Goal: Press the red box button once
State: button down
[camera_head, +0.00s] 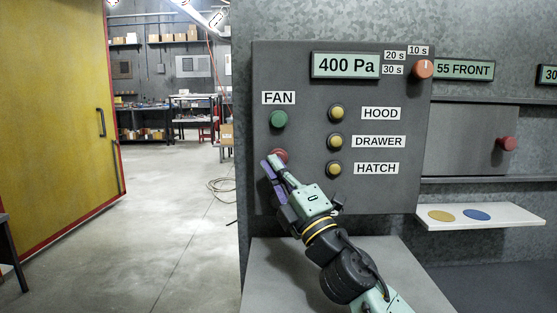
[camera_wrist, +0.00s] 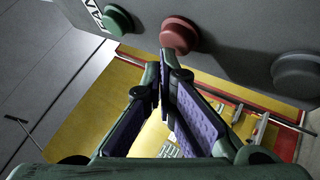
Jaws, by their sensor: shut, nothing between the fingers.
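The red button (camera_head: 279,155) sits on the grey control box (camera_head: 300,190), below the green FAN button (camera_head: 279,119). My gripper (camera_head: 268,162) is at this button and partly covers it in the head view. In the wrist view, the red button (camera_wrist: 180,35) is just beyond the fingertips (camera_wrist: 167,55), which meet and hold nothing. I cannot tell whether they touch the button.
Yellow HOOD (camera_head: 337,113), DRAWER (camera_head: 335,141) and HATCH (camera_head: 335,169) buttons lie to the right. An orange-red dial (camera_head: 424,69) is beside the 400 Pa display (camera_head: 346,65). A red knob (camera_head: 508,144) is above a white shelf (camera_head: 480,215). The floor at left is open.

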jog(key=shift+w, duration=0.45)
dwell(0.3)
jog(key=shift+s, duration=0.1)
jog(key=shift+s+b, duration=0.4)
jog(key=shift+s, duration=0.4)
jog(key=shift+s+b, duration=0.6)
jog(key=shift+s, duration=1.9)
jog(key=shift+f, duration=0.1)
